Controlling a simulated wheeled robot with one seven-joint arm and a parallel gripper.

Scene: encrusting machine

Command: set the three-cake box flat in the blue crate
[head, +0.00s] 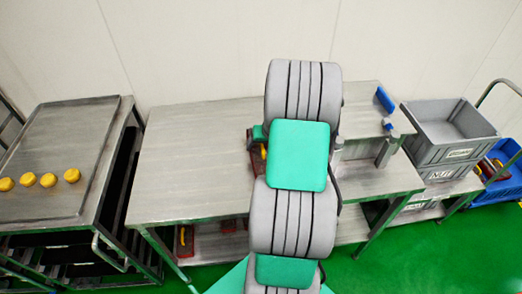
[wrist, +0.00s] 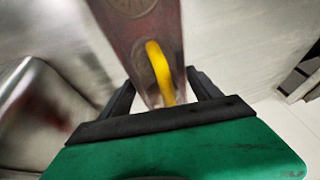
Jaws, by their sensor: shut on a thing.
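The dark red box (wrist: 135,42) is between the two black fingers of my gripper (wrist: 163,88) in the wrist view, and the gripper is shut on it. Its visible face shows round shapes and a curved yellow piece. The far end runs out of the frame. In the head view my arm hides most of the gripper and box; a little red and yellow shows at the arm's left edge, above the middle table. The blue crate (head: 500,190) stands at the far right, partly cut off, with red packs in it.
Stacked grey crates (head: 445,152) stand between the middle table (head: 190,150) and the blue crate. A metal block and blue parts sit at the table's right end. A tray (head: 65,135) with several yellow cakes (head: 48,180) is at left. Red packs (head: 184,240) lie on the lower shelf.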

